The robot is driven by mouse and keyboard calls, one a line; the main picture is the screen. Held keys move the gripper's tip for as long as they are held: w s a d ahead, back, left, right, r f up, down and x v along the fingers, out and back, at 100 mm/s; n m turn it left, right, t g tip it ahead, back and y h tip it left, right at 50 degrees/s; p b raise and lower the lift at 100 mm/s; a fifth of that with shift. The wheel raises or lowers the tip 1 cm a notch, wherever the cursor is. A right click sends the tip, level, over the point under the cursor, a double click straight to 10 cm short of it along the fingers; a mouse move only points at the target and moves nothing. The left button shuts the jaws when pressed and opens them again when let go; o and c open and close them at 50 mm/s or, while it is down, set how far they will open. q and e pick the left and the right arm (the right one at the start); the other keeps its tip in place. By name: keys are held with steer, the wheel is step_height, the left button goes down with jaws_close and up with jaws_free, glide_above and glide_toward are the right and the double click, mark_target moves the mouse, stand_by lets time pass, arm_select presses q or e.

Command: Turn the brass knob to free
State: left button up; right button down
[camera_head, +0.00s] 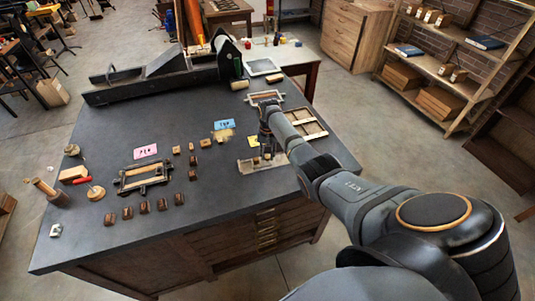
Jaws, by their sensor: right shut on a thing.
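My right gripper (267,146) points down at a small flat fixture (249,166) near the right edge of the dark table. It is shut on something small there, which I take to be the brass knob. The knob itself is hidden by the fingers and too small to make out, so I cannot tell how it is turned. A yellow note (253,141) lies just left of the gripper. My left gripper is not in view.
A blue card (223,125), a pink card (146,151), a dark frame (143,178) and several small blocks lie to the left. A long black press (150,83) stands at the back.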

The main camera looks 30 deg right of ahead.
steer(key=n, duration=0.3)
steer(key=shift+r+p, duration=0.1)
steer(key=shift+p, duration=0.2)
steer(key=n, duration=0.9)
steer(key=shift+n, duration=2.1)
steer(key=shift+w, duration=0.1)
steer(key=c, duration=1.5)
jaws_free()
steer(key=shift+o, duration=0.2)
